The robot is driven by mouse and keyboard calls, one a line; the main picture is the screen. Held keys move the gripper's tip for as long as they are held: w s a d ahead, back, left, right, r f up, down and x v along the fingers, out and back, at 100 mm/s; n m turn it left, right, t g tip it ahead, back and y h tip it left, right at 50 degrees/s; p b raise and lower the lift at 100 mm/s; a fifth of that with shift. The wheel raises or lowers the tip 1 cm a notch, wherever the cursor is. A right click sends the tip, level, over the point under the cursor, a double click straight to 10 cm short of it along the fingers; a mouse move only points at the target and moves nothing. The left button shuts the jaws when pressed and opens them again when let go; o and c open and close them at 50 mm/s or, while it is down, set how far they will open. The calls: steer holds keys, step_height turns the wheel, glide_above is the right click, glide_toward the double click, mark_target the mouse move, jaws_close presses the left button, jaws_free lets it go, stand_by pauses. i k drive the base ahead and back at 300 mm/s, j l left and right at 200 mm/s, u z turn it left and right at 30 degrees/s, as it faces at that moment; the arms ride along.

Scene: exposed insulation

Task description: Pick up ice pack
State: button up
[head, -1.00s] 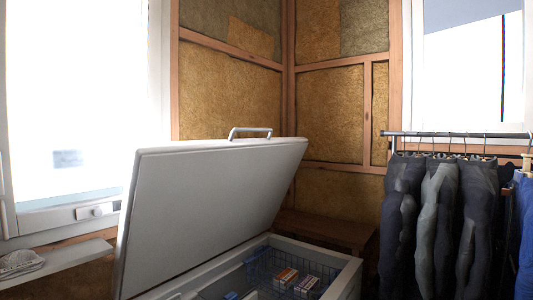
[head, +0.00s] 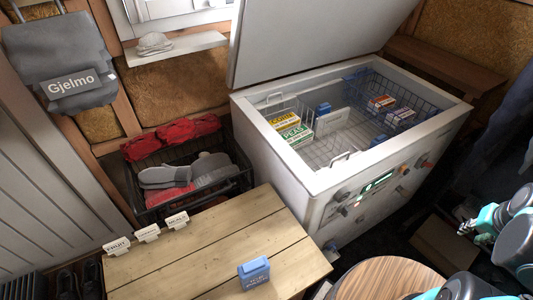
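A small blue block with pale lettering on its front, which looks like an ice pack (head: 254,274), stands upright near the front edge of the wooden bench (head: 200,255). The lettering is too small to read surely. Other small blue items (head: 323,109) show inside the open chest freezer (head: 300,178). Parts of my arm show at the lower right, and my gripper (head: 474,228) seems to be the dark and teal end there, well right of the bench and apart from the blue block. Its opening cannot be made out.
The freezer lid (head: 310,40) is up; baskets inside hold food boxes (head: 290,137). Small label cards (head: 147,233) stand on the bench's back left edge. A dark crate (head: 236,184) holds gloves and red cloth. A round wooden top (head: 388,280) is at the front.

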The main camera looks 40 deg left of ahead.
mark_target(255, 272)
steer(key=k+l, duration=0.3)
steer(key=k, duration=0.15)
steer(key=k+l+u, duration=0.1)
steer(key=k+l, duration=0.2)
steer(key=k+u, duration=0.15)
steer(key=u, duration=1.6)
steer(key=k+j+u, duration=0.1)
steer(key=j, duration=0.35)
steer(key=k+j+u, duration=0.1)
steer(key=j, duration=0.4)
steer(key=k+j+u, duration=0.15)
steer(key=j, duration=0.35)
steer(key=i, duration=0.05)
